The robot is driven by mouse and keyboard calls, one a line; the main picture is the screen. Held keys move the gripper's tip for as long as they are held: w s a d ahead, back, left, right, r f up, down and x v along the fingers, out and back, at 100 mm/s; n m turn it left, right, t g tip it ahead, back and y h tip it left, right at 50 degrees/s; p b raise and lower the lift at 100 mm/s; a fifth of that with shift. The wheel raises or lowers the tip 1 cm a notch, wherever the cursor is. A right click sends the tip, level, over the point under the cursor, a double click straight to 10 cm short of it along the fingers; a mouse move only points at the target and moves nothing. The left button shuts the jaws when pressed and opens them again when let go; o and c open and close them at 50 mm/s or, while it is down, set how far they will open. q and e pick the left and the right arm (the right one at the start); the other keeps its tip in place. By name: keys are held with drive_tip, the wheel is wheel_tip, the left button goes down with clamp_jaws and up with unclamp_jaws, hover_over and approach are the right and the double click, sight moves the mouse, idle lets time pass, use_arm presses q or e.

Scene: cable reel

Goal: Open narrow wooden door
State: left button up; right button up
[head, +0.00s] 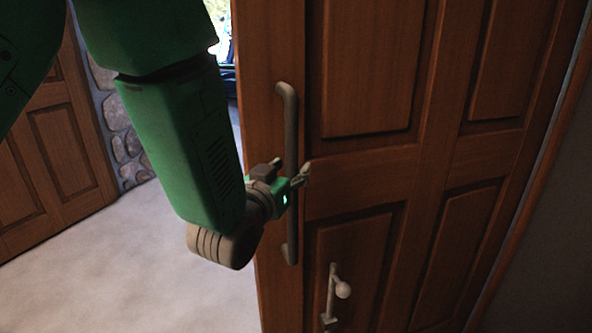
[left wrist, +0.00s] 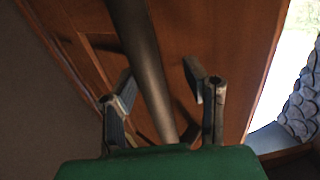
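The wooden door (head: 365,165) fills the middle and right of the head view, with raised panels and a long vertical bar handle (head: 290,130) near its left edge. A gap with bright light shows left of that edge. My left gripper (head: 290,175) is at the lower half of the bar. In the left wrist view the bar (left wrist: 146,65) runs between the two spread fingers of my left gripper (left wrist: 165,90), with space on both sides, so the gripper is open around it. A small latch with a round knob (head: 342,290) sits lower on the door. My right gripper is out of view.
Another panelled wooden door (head: 55,165) stands at the left beside a stone wall (head: 122,140). Pale floor (head: 120,270) lies clear at the lower left. A grey wall (head: 545,260) is at the far right, beyond the door frame.

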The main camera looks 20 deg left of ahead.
use_arm(q)
drive_tip(key=shift+s+a, duration=0.1)
drive_tip(key=shift+f, duration=0.1)
drive_tip(key=s, duration=0.6)
drive_tip(key=shift+s, duration=0.25)
drive_tip(key=shift+s+a, duration=0.2)
drive_tip(key=shift+s, duration=0.05)
drive_tip(key=shift+s+a, duration=0.15)
drive_tip(key=shift+a, duration=0.15)
